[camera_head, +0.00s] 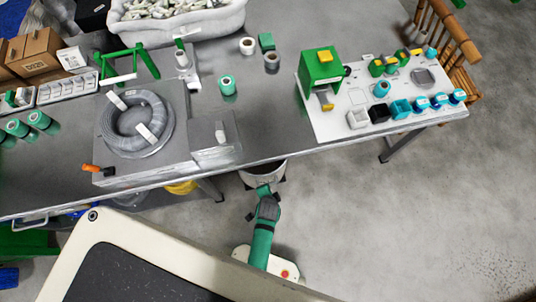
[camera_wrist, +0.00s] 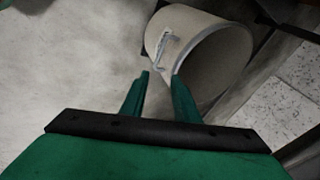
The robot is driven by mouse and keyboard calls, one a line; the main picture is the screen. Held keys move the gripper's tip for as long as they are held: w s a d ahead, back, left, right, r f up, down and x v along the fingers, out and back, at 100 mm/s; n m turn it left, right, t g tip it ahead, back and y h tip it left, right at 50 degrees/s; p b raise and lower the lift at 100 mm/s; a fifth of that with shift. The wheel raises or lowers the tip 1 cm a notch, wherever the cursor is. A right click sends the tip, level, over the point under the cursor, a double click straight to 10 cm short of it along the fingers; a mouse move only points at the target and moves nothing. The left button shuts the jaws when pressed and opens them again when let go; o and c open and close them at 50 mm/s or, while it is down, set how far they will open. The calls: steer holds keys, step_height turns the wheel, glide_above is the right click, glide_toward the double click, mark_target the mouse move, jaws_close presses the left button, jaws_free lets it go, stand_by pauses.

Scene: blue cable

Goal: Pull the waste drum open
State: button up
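The waste drum is a pale, round bin with a dark inside. In the head view its rim (camera_head: 262,177) shows just under the table's front edge, and the rest of it is hidden by the table and my arm. In the wrist view the drum (camera_wrist: 168,27) lies ahead, with its mouth facing right and a light grey handle (camera_wrist: 167,50) on its outer wall.
The long grey table (camera_head: 255,100) stands over the drum, carrying a coil of grey cable (camera_head: 137,122) and a white board (camera_head: 345,125) with parts. A yellow item (camera_head: 181,187) is under the table to the left. Open floor (camera_head: 430,220) lies to the right.

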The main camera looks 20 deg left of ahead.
steer(key=shift+w+a+f+m+g+h, duration=0.1)
steer(key=shift+w+a+f+m+g, duration=0.45)
steer(key=shift+w+f, duration=1.25)
steer(key=shift+w+a+f+m+g+h, duration=0.1)
steer(key=shift+w+a+f+m+g, duration=0.35)
steer(key=shift+f, duration=2.5)
steer(key=shift+w+a+f+m+g+h, duration=0.1)
steer(key=shift+w+a+f+m+g, duration=0.2)
steer(key=shift+w+a+f+g, duration=1.4)
steer(key=shift+s+d+f+t, duration=0.25)
steer(key=shift+d+f+t, duration=0.1)
steer(key=shift+d+t, duration=0.15)
steer(key=shift+s+d+f+t, duration=0.25)
steer(key=shift+d+f+t, duration=0.15)
steer(key=shift+d, duration=0.2)
steer(key=shift+c, duration=0.7)
jaws_close()
